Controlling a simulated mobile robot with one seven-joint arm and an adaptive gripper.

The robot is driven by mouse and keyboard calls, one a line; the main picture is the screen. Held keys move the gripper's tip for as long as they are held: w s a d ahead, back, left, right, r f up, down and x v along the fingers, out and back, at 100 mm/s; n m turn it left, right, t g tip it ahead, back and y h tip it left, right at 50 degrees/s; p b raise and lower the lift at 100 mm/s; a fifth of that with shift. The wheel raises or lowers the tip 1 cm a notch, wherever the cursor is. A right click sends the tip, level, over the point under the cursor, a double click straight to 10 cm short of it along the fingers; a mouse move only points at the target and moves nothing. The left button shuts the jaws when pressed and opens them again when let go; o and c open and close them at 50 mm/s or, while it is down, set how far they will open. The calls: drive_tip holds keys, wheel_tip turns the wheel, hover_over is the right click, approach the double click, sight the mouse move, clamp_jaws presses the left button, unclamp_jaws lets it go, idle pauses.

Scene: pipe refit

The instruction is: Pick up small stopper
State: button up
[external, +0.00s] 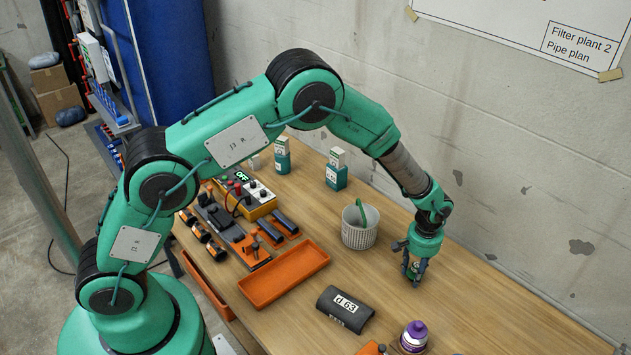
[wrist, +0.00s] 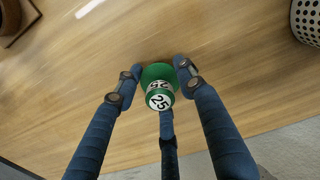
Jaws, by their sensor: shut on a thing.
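The small stopper (wrist: 160,88) is green with a white label reading 25. In the wrist view it sits between the fingers of my gripper (wrist: 158,78), which are shut on it. In the external view my gripper (external: 413,271) points down low over the right part of the wooden table, and the stopper (external: 414,266) shows as a small green patch among the fingers. I cannot tell whether the stopper still touches the table top.
A perforated white bin (external: 358,233) stands left of my gripper. An empty orange tray (external: 284,275) is further left. The wall runs behind the table.

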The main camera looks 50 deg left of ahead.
sight(415, 265)
drive_tip(key=shift+r, duration=0.55)
drive_tip(key=r, duration=0.1)
drive_tip(key=r+p, duration=0.1)
drive_tip(key=shift+s+a+r, duration=0.1)
drive_tip(key=shift+s+r, duration=0.2)
drive_tip(key=s+a, duration=0.1)
drive_tip(key=s, duration=0.3)
drive_tip(key=s+a+p, duration=0.1)
drive_tip(key=s+a, duration=0.1)
drive_tip(key=s, duration=0.3)
drive_tip(key=s+a+r, duration=0.1)
drive_tip(key=s+a, duration=0.1)
drive_tip(key=s, duration=0.3)
drive_tip(key=shift+s+a+r, duration=0.1)
drive_tip(key=shift+s, duration=0.1)
drive_tip(key=shift+p, duration=0.3)
